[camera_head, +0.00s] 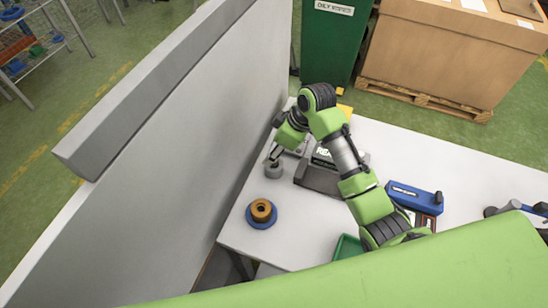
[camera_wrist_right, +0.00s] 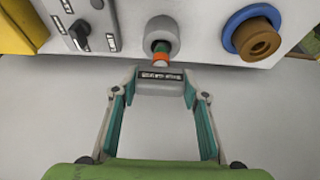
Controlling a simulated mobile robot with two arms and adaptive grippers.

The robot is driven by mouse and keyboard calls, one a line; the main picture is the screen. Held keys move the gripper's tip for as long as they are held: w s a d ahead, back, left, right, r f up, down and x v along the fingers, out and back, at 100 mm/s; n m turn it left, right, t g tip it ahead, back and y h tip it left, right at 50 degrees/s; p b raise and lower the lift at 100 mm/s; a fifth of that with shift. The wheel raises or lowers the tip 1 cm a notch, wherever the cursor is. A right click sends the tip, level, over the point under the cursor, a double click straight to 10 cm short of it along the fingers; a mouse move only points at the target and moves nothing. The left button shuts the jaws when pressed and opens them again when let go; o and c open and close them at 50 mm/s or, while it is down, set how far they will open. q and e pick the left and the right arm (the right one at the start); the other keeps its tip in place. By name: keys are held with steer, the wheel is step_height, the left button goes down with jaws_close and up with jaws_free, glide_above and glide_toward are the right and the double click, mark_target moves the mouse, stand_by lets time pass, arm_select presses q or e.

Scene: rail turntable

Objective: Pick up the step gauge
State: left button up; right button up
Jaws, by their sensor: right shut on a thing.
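The step gauge shows in the right wrist view as a grey block (camera_wrist_right: 160,88) with a dark label plate and an orange and green stepped tip (camera_wrist_right: 160,56). My right gripper (camera_wrist_right: 162,84) has its two teal-lined fingers closed on the sides of the block. The tip points at the mouth of a round grey holder (camera_wrist_right: 162,28); I cannot tell whether it is still inside. In the head view my right gripper (camera_head: 272,156) is just above that grey holder (camera_head: 273,170), and the gauge is too small to make out. My left gripper is not in view.
A blue disc with a brown ring (camera_head: 261,211) stands near the holder. A grey device (camera_head: 318,177) lies to its right, partly behind my arm. A blue case (camera_head: 414,196) and a green tray (camera_head: 348,247) are farther right. A tall grey wall (camera_head: 200,120) bounds the table's left.

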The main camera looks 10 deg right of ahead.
steer(key=s+r+b, duration=0.2)
steer(key=s+r, duration=0.8)
steer(key=s, duration=0.4)
steer(key=a+f+n+g, duration=0.3)
steer(key=a+n, duration=0.3)
steer(key=n, duration=0.3)
steer(key=shift+w+a+f+y, duration=0.25)
steer(key=shift+a+f+y, duration=0.1)
steer(key=shift+f+y, duration=0.05)
steer(key=shift+p, duration=0.45)
steer(key=shift+f+b, duration=0.45)
steer(key=shift+f, duration=1.5)
